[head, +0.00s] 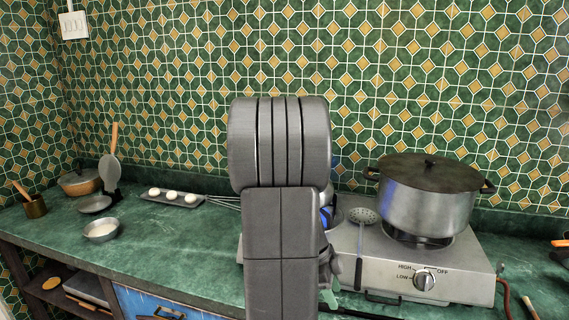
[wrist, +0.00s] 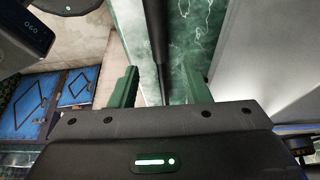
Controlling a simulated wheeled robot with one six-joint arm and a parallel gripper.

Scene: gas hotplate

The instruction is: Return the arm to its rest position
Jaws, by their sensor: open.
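My arm (head: 285,200) rises upright in the middle of the head view and hides part of the counter and the left end of the hotplate. My gripper (wrist: 160,86) is open in the wrist view, its two green fingers apart. A dark rod (wrist: 158,40) passes between the fingers in that view; I cannot tell whether it touches them. In the head view only a bit of the gripper shows, low beside the arm at the counter's front edge.
The gas hotplate (head: 455,283) with a large lidded pot (head: 428,205) stands right of the arm. A skimmer (head: 362,216) lies on its left part. The left-middle counter (head: 170,250) is clear.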

